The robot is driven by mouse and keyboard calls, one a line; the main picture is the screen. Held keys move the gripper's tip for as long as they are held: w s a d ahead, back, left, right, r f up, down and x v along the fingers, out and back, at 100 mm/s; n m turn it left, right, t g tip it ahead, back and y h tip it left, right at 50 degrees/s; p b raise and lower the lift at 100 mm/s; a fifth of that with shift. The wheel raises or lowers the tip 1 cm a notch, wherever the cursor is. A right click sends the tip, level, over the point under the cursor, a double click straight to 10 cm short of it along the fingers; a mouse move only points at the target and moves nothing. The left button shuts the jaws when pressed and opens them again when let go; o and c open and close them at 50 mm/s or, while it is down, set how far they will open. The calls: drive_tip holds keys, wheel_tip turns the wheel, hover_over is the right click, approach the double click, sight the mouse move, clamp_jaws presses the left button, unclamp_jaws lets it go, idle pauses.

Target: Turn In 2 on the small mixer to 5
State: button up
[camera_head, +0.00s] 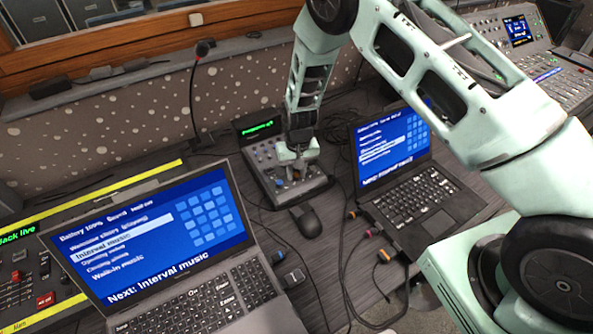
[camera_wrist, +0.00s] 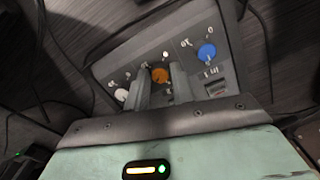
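The small mixer (camera_head: 262,172) stands on the desk between two laptops, with a small green-lit display at its back. In the wrist view its panel (camera_wrist: 110,68) shows a white knob (camera_wrist: 121,95), an orange knob (camera_wrist: 160,75) and a blue knob (camera_wrist: 207,52). The blue knob has the label "In 1" below it. The orange knob's label is hidden by my fingers. My gripper (camera_wrist: 161,84) is over the panel with one finger on each side of the orange knob. The gap is narrow; I cannot tell whether the fingers touch the knob. The orange knob's setting is not readable.
A laptop (camera_head: 150,240) showing "Next: Interval music" stands at the left front, another laptop (camera_head: 400,150) to the right of the mixer. A black mouse (camera_head: 306,221) lies in front of the mixer. Cables run across the desk. A microphone (camera_head: 202,48) rises behind.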

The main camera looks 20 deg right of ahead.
clamp_jaws()
drive_tip(key=shift+n, duration=0.3)
drive_tip(key=n+b, duration=0.2)
drive_tip(key=shift+f+n, duration=0.15)
drive_tip(key=shift+n, duration=0.25)
drive_tip(key=n+b, duration=0.1)
drive_tip(key=n, duration=0.1)
drive_tip(key=shift+a+n+h, duration=0.1)
drive_tip(key=shift+n+h, duration=0.3)
drive_tip(key=n+b, duration=0.1)
drive_tip(key=n, duration=0.4)
drive_tip(key=shift+n+t+b, duration=0.3)
drive_tip(key=shift+n+b, duration=0.1)
drive_tip(key=o, duration=0.5)
unclamp_jaws()
